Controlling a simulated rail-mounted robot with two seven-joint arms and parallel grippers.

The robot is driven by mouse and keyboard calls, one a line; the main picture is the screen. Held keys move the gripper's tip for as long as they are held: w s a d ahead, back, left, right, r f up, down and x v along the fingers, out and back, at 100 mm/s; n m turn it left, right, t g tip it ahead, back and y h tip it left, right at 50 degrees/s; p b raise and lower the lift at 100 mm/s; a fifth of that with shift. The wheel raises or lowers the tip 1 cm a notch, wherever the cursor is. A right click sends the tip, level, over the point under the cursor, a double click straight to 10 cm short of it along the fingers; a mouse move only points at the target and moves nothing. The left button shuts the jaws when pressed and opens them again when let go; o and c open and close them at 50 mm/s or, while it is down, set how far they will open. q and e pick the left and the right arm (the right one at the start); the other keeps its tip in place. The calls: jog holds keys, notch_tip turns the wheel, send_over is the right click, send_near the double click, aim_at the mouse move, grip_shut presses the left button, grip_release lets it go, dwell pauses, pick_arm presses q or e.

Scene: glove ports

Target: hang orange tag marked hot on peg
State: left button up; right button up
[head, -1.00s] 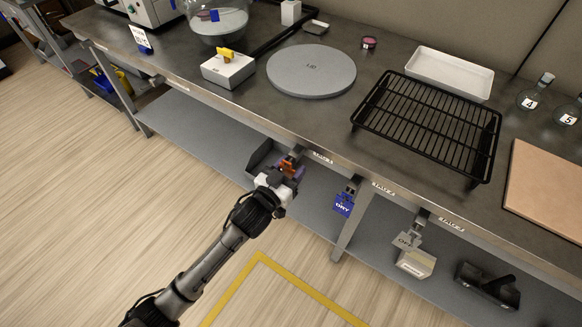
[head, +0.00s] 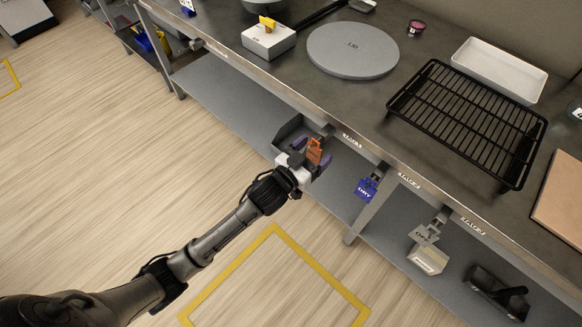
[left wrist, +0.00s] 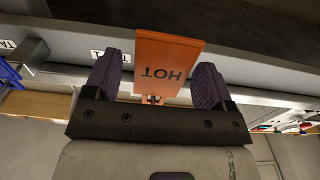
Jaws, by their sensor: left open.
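The orange tag marked HOT (head: 315,151) is at the front edge of the bench, just below a small dark peg (head: 327,130). In the left wrist view the orange tag (left wrist: 168,65) shows its lettering upside down, with a small metal piece at its lower edge. My left gripper (head: 311,154) is open, its purple fingers on either side of the tag with gaps on both sides. I cannot tell exactly how the tag's top sits on the peg. My right gripper is not in view.
A blue DRY tag (head: 367,189) and a grey OFF tag (head: 425,234) hang along the same edge to the right. A grey lower shelf (head: 225,106) lies beneath. A black wire rack (head: 468,120) and round grey plate (head: 352,50) are on the bench. The floor in front is clear.

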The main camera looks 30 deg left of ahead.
pick_arm(q)
jog(key=p+v, duration=0.4)
jog(key=v, duration=0.7)
jog(key=shift+s, duration=0.4)
